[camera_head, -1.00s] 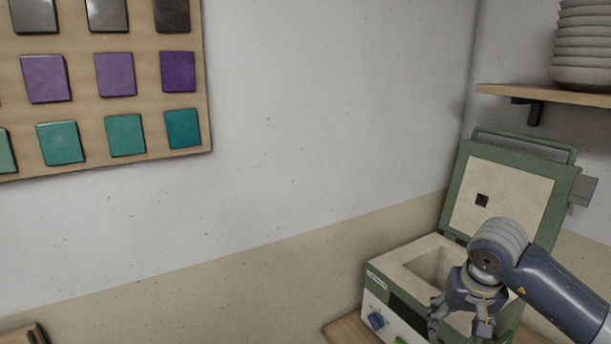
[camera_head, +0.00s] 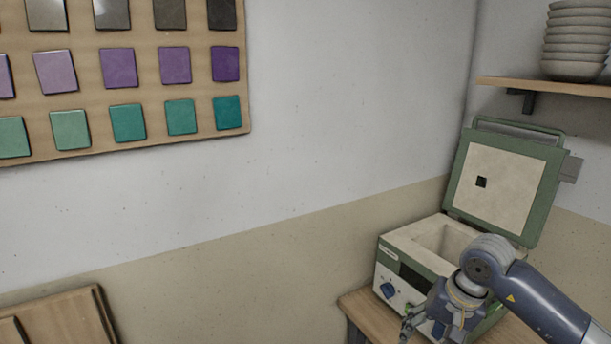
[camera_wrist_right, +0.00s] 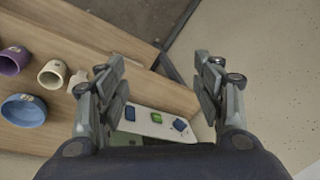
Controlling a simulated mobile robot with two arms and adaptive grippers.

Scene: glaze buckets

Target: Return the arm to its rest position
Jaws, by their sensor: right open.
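My right arm comes in from the lower right of the head view. Its gripper (camera_head: 432,323) hangs in front of the kiln (camera_head: 408,283), at the lower edge of the picture. In the right wrist view the right gripper (camera_wrist_right: 162,100) is open, with nothing between its fingers. The kiln's white front panel with blue and green controls (camera_wrist_right: 155,120) shows below and between the fingers. The kiln's green lid (camera_head: 507,185) stands open in the head view. My left gripper is in neither view.
A wooden table (camera_wrist_right: 120,45) holds a purple cup (camera_wrist_right: 13,60), a cream cup (camera_wrist_right: 53,73) and a blue bowl (camera_wrist_right: 24,110). A shelf (camera_head: 550,86) with stacked bowls (camera_head: 577,40) is above the kiln. A board of glaze tiles (camera_head: 150,140) hangs on the wall.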

